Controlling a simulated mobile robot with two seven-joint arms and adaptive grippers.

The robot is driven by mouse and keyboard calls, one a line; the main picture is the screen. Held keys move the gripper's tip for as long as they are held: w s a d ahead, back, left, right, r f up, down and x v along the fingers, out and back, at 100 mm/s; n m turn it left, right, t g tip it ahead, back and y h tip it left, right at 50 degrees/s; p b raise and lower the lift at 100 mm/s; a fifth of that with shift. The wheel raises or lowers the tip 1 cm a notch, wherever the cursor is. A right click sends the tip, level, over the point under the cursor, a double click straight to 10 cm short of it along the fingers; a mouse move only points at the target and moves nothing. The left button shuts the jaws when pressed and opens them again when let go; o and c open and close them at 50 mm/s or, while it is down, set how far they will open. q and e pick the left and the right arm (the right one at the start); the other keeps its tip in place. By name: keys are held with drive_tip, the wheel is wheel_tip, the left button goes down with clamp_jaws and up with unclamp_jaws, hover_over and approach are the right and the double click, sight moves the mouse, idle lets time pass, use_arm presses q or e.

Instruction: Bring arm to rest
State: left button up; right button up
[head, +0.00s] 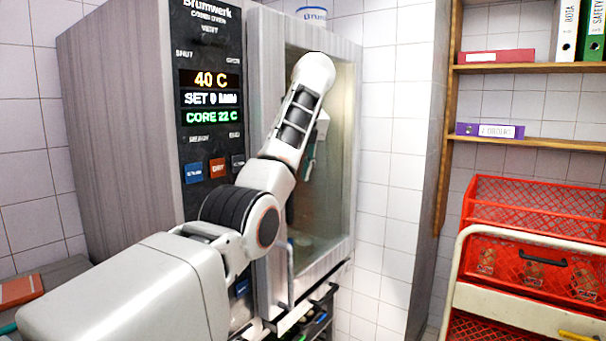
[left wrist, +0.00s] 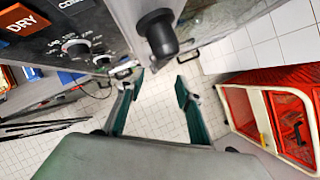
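My left arm (head: 290,130) comes in from the left and reaches up in front of the oven's glass door (head: 335,190). My left gripper (head: 309,165) is mostly hidden behind the arm in the head view; a teal part shows in front of the glass. In the left wrist view the gripper (left wrist: 160,88) has its two teal fingers apart, with only floor visible between them. It is open and empty. My right gripper is in neither view.
The oven panel (head: 210,105) reads 40 C, SET 0 MIN and CORE 22 C. A dark knob-like part (left wrist: 157,35) is close beyond the left fingers. Red crates (head: 530,265) on a cream-framed cart stand right. Wooden shelves (head: 530,67) hold binders.

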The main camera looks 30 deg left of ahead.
use_arm(q)
drive_tip(key=w+d+f+n+h, duration=0.1)
drive_tip(key=d+f+n, duration=0.15)
drive_tip(key=f, duration=1.15)
drive_tip(key=w+d+f+n+t, duration=0.1)
drive_tip(key=d+f+n, duration=0.15)
drive_tip(key=f, duration=1.15)
drive_tip(key=w+d+f+n+h, duration=0.15)
drive_tip(key=f+n, duration=0.25)
drive_tip(key=f, duration=1)
drive_tip(key=s+d+f+n+t, duration=0.1)
drive_tip(key=s+d+f, duration=0.15)
drive_tip(key=f, duration=0.35)
drive_tip(key=s+d+f+n+t, duration=0.1)
drive_tip(key=s+f+n, duration=0.1)
drive_tip(key=s+f, duration=0.3)
drive_tip(key=s+d+f+n+t+h, duration=0.2)
drive_tip(key=s+d+f+n, duration=0.25)
drive_tip(key=s+f, duration=0.95)
drive_tip(key=s+d+n+t+h, duration=0.1)
drive_tip(key=s+d+n, duration=0.1)
drive_tip(key=s, duration=0.8)
drive_tip(key=s+d+r+n+t+h, duration=0.1)
drive_tip(key=s+d+n, duration=0.2)
drive_tip(key=s, duration=0.6)
drive_tip(key=shift+s+d, duration=0.4)
drive_tip(key=shift+d, duration=0.75)
